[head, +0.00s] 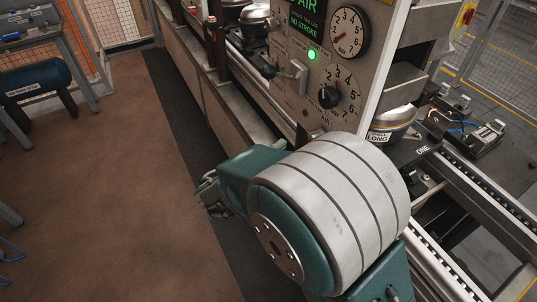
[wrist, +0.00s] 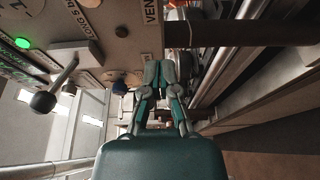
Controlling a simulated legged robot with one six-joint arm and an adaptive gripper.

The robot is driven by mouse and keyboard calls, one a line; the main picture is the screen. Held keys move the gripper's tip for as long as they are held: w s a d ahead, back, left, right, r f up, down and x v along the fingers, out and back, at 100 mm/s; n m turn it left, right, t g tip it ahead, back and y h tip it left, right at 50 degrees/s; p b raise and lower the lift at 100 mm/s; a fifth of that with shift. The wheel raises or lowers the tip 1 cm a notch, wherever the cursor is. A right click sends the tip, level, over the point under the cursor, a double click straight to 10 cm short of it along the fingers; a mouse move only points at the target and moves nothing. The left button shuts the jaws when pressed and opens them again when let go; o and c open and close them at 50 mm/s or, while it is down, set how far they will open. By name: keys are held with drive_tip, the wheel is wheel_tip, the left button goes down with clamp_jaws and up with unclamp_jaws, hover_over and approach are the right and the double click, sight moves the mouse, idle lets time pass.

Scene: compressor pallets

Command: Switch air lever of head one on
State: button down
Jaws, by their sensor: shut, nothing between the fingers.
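A lever with a dark ball knob (head: 268,71) sits on the grey control panel (head: 318,62), beside a grey bracket and below a green lamp (head: 312,55). In the wrist view the lever's ball knob (wrist: 43,101) hangs at the left, clear of my fingers. My gripper (wrist: 161,68) is shut and empty, near the panel edge by a "VENT" label (wrist: 151,10). In the head view my gripper (head: 208,194) is partly hidden behind my arm, low and left of the panel. The label "ONE" (head: 422,150) lies on the pallet at the right.
A pressure gauge (head: 348,32) and a numbered dial with a black knob (head: 328,97) are on the panel. A conveyor rail (head: 455,215) runs at the right. A blue tank (head: 38,80) stands at the left. The brown floor (head: 110,190) is open.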

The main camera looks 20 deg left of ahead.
sight(304, 128)
drive_tip(key=x, duration=0.3)
drive_tip(key=shift+w+d, duration=0.25)
drive_tip(key=s+d, duration=0.2)
drive_tip(key=d, duration=0.1)
drive_tip(key=shift+s, duration=0.25)
drive_tip(key=shift+s+d+n+g, duration=0.2)
drive_tip(key=shift+d+n+g, duration=0.1)
drive_tip(key=shift+n, duration=0.4)
drive_tip(key=s+d+r+n+g+h, duration=0.2)
drive_tip(key=s+d+r+n+g, duration=0.1)
drive_tip(key=n, duration=0.9)
drive_tip(key=shift+s+d+r+g+h, duration=0.25)
drive_tip(key=shift+d+g, duration=0.3)
drive_tip(key=shift+g, duration=0.55)
drive_tip(key=shift+s, duration=0.1)
